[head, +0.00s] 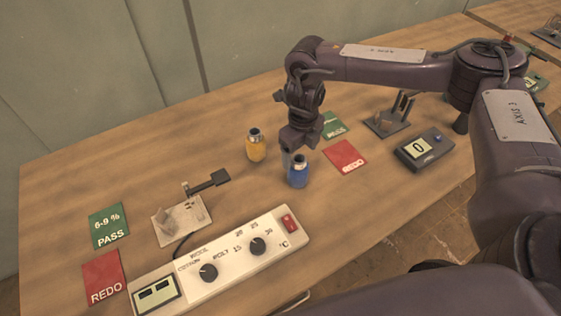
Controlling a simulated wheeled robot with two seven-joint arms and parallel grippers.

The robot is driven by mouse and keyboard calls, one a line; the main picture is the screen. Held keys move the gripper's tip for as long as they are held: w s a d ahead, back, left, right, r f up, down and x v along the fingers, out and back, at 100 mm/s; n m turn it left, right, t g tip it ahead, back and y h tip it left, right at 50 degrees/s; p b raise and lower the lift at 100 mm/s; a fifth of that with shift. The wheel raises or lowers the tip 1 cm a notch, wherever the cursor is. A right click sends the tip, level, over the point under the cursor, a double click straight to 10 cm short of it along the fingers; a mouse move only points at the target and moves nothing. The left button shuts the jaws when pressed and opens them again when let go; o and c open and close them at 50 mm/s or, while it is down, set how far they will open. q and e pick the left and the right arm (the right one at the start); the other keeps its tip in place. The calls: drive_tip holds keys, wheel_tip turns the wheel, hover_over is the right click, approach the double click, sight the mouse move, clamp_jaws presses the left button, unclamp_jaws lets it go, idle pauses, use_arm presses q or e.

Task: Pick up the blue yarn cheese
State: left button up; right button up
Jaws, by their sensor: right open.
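The blue yarn cheese (298,175) stands upright on the wooden table near the middle, a blue body with a dark and silvery top. My right gripper (288,158) comes down from above, just at the top of the blue yarn cheese. It is open, with one finger showing beside the top at the left. The other finger is hard to make out, and I cannot tell whether either touches it. A yellow yarn cheese (256,147) stands a little behind and to the left. My left gripper is not in view.
A white control panel (222,262) with knobs lies in front. Green PASS (108,226) and red REDO (103,278) cards lie left, near a small metal device (182,221). Another REDO card (345,157) and a grey display box (424,150) are right. The table's back left is clear.

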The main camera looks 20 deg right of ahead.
sight(298, 169)
drive_tip(key=f+p, duration=0.2)
drive_tip(key=f, duration=0.1)
drive_tip(key=f+p, duration=0.1)
drive_tip(key=shift+s+f, duration=0.3)
drive_tip(key=shift+f, duration=0.05)
drive_tip(key=f, duration=0.3)
drive_tip(key=shift+w+a, duration=0.15)
drive_tip(key=shift+w, duration=0.1)
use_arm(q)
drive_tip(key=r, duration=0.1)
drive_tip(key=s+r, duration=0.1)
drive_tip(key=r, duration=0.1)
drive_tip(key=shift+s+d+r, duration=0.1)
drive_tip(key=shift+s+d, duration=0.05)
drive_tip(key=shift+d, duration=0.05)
use_arm(e)
drive_tip(key=c, duration=1.1)
